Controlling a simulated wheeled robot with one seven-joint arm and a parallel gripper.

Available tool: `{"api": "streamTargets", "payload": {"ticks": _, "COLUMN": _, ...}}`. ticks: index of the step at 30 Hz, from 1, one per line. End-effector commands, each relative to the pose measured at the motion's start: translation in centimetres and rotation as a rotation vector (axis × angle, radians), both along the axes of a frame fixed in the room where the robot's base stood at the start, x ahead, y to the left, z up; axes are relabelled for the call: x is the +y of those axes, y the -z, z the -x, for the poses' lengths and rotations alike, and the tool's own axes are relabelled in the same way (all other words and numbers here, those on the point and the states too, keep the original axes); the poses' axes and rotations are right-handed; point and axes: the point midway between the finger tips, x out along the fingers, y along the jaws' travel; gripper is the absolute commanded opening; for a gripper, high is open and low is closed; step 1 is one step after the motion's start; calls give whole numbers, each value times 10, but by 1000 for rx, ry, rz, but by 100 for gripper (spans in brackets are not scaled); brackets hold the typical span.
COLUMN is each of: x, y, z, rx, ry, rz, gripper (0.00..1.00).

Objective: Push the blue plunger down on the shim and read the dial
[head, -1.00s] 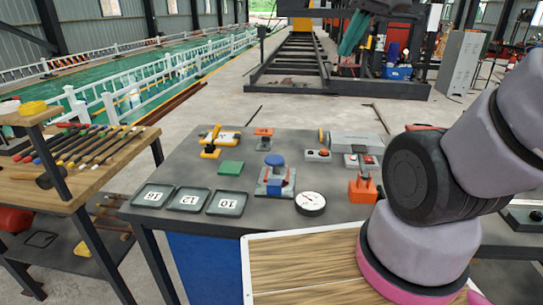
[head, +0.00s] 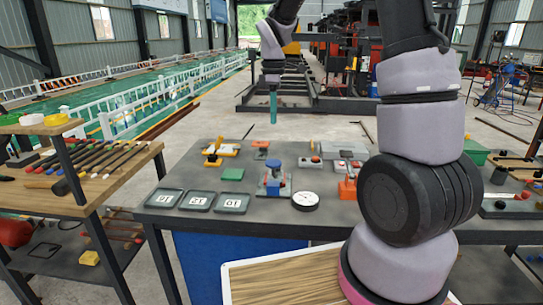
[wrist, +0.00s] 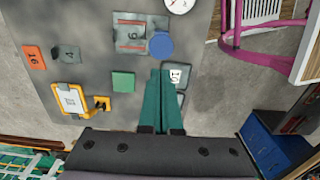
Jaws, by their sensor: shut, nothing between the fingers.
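The blue plunger (head: 276,162) stands upright on its small stand (head: 274,186) in the middle of the table; its round top (wrist: 161,46) also shows in the wrist view. The white dial (head: 305,201) sits just right of the stand, its reading too small to make out; part of it (wrist: 180,4) shows at the wrist view's top edge. I cannot make out the shim under the plunger. My gripper (head: 273,120), with teal fingers shut and empty, points down in the air above the table. Its fingers (wrist: 162,75) appear close to the plunger in the wrist view, but apart from it.
Numbered trays (head: 198,201) line the table's front left. Red and orange fixtures (head: 347,187) stand to the dial's right. A tool bench (head: 130,170) is at left.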

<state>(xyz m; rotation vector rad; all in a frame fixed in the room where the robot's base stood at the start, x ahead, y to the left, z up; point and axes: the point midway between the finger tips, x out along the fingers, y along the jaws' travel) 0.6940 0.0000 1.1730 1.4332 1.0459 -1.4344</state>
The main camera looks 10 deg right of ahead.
Motion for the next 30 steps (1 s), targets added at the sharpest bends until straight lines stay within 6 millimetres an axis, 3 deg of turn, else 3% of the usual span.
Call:
{"api": "streamTargets", "payload": {"ticks": 12, "x": 0, "y": 85, "z": 2, "rx": 5, "ry": 3, "rz": 0, "gripper": 0}}
{"api": "streamTargets", "payload": {"ticks": 18, "x": 0, "y": 116, "z": 2, "rx": 2, "ry": 3, "rz": 0, "gripper": 0}}
{"api": "streamTargets", "payload": {"ticks": 30, "x": 0, "y": 130, "z": 1, "rx": 0, "ry": 5, "rz": -1, "gripper": 0}}
